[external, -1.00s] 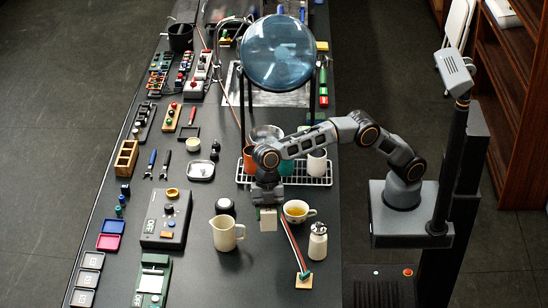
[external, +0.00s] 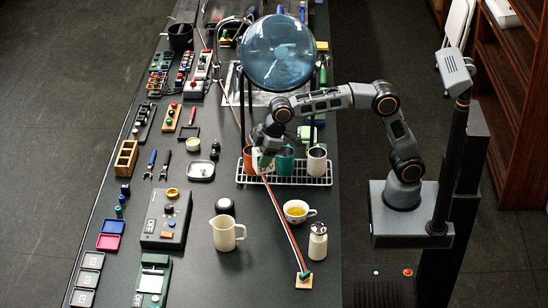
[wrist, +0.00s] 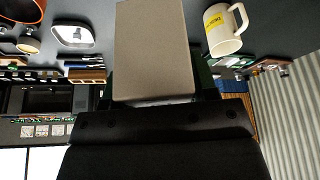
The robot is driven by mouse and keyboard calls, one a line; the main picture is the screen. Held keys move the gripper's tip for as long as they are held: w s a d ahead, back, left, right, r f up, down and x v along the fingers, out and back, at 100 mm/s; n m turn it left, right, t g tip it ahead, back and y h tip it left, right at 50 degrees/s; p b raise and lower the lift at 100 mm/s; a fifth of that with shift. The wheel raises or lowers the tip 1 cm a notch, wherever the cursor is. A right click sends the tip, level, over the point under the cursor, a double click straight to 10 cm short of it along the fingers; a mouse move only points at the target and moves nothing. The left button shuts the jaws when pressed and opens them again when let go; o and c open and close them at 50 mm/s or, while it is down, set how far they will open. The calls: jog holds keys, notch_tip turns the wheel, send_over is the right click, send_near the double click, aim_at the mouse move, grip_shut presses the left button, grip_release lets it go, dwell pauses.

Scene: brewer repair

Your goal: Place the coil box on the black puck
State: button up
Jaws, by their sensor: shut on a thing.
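In the wrist view the coil box (wrist: 153,50) fills the middle, a beige block between the jaws. A dark, round, low thing (external: 225,207) behind the cream pitcher may be the black puck; I cannot tell for certain.
The cream pitcher (external: 226,235) also shows in the wrist view (wrist: 227,28). A teal cup (external: 285,160) and a white cup (external: 317,160) stand on the wire rack (external: 300,181). A tea cup (external: 297,211) and shaker (external: 317,242) stand in front.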

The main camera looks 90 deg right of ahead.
jog(key=shift+w+a+f+p, duration=0.5)
jog(key=shift+w+f+p, duration=0.4)
jog(key=shift+w+f, duration=1.05)
jog(key=shift+w+a+f+p, duration=0.45)
jog(key=shift+w+f+p, duration=0.65)
jog(key=shift+w, duration=1.45)
jog(key=shift+w+a+f+p, duration=0.5)
jog(key=shift+w+f+p, duration=0.2)
jog(key=shift+w+f, duration=1.55)
jog(key=shift+f, duration=1.1)
jog(key=shift+f, duration=0.1)
jog(key=shift+f, duration=0.15)
jog(key=o, duration=1)
